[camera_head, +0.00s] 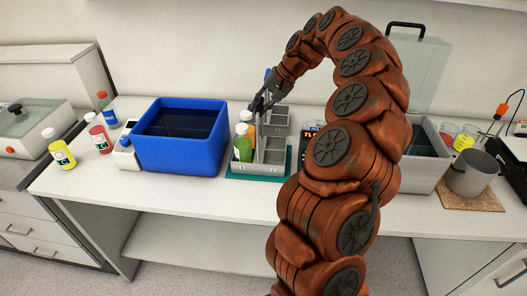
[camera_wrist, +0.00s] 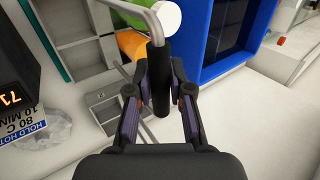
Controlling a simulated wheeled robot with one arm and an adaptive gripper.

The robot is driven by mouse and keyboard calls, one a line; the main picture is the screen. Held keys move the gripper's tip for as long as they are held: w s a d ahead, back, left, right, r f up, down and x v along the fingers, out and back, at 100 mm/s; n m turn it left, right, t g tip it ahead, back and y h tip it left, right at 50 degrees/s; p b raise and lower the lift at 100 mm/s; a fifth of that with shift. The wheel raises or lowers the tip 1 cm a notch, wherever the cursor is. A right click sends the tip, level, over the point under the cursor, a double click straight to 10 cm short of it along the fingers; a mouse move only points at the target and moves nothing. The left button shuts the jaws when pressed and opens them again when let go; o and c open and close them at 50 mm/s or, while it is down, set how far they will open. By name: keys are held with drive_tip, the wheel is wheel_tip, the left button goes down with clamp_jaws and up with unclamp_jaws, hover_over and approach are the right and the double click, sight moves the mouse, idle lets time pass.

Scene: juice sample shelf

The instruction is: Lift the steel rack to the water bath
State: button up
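The steel rack (camera_head: 260,169) is a grey compartment carrier holding several bottles, among them a green one (camera_head: 243,149) and an orange one (camera_head: 247,117). It stands upright on a green mat (camera_head: 233,174) in mid-counter. In the wrist view its bent metal handle has a black grip (camera_wrist: 161,65). My gripper (camera_head: 262,103) is above the rack, and its fingers (camera_wrist: 161,90) are closed in around the black grip. A grey metal tank with a raised lid (camera_head: 425,150), which looks like the water bath, stands to the right, partly hidden by my arm.
A blue tub (camera_head: 183,155) with dark contents stands close left of the rack. A black display (camera_head: 311,134) sits right of the rack. Loose bottles (camera_head: 60,150) stand at far left. A grey pot (camera_head: 470,174) and beakers (camera_head: 463,140) are at right.

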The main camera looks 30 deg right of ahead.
clamp_jaws()
drive_tip(key=shift+r, duration=0.1)
idle(0.3)
drive_tip(key=shift+r+b, duration=1.4)
drive_tip(key=shift+r, duration=3.7)
wheel_tip(320, 180, up, 8)
drive_tip(key=p, duration=0.5)
drive_tip(key=shift+f+p, duration=0.15)
drive_tip(key=shift+p, duration=0.2)
